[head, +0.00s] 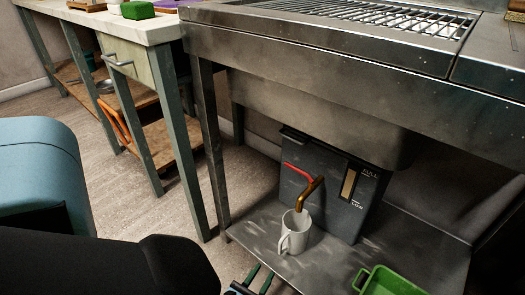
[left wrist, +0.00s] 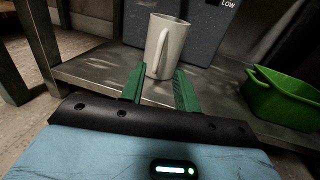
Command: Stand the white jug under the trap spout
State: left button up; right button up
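The white jug (head: 294,235) stands upright on the lower metal shelf, its handle toward me. It also shows in the left wrist view (left wrist: 172,48). The trap (head: 335,190) is a dark grey box behind it, with a red lever and a brass spout (head: 312,190). The spout's lower end appears over the jug's mouth. My left gripper (head: 256,279) is in front of the jug. In the left wrist view its green fingers (left wrist: 159,82) are apart with nothing held between them, and the jug stands just beyond their tips. My right gripper is not in view.
A green tub (head: 388,282) sits on the shelf (head: 415,245) to the right of the jug and also shows in the left wrist view (left wrist: 285,97). The metal counter (head: 300,45) overhangs the shelf. A table leg (head: 210,150) stands at the left.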

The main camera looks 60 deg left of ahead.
pick_arm(q)
jog(key=shift+s, duration=0.2)
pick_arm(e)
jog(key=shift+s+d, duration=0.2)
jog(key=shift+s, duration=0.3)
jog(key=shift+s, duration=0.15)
pick_arm(q)
jog(key=s+d+f+n+g+h, duration=0.1)
jog(key=s+f+n+g, duration=0.2)
jog(key=s+n, duration=0.35)
jog(key=s+d+f+n+g+h, duration=0.1)
jog(key=s+f+n+g, duration=0.25)
jog(key=s, duration=0.55)
jog(key=s+d+f+n+g, duration=0.15)
jog(key=s+n+g, duration=0.25)
jog(key=s, duration=0.4)
jog(key=s+d+r+n+g+h, duration=0.1)
jog(key=s+d+r+n+h, duration=0.2)
jog(key=s+n, duration=0.4)
jog(key=s+d+r+n+g+h, duration=0.1)
jog(key=s+d+r+n+h, duration=0.3)
jog(key=s+d+r+n, duration=0.2)
jog(key=shift+s+r+n, duration=0.7)
jog(key=shift+s+n, duration=0.25)
jog(key=shift+n, duration=0.15)
